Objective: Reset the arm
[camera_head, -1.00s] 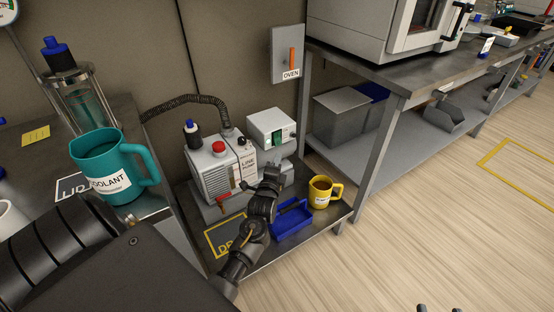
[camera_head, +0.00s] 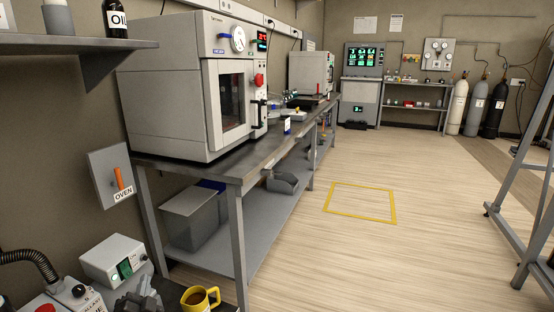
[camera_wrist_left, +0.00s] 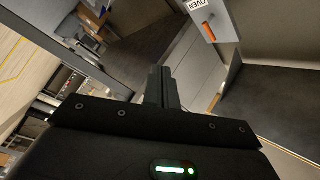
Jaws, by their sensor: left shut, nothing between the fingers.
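My left gripper (camera_head: 140,298) shows only in part at the bottom edge of the head view, between the white box with the green switch and the yellow mug. In the left wrist view its two dark fingers (camera_wrist_left: 160,85) are together, with nothing between them. The rest of my left arm is cut off below the head view. My right gripper is in neither view.
A yellow mug (camera_head: 200,298) stands right of the gripper, and a white box with a green switch (camera_head: 114,258) to its left. The oven switch (camera_head: 116,176) is on the wall. A metal bench (camera_head: 232,166) carries the oven (camera_head: 190,90). Open floor lies right.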

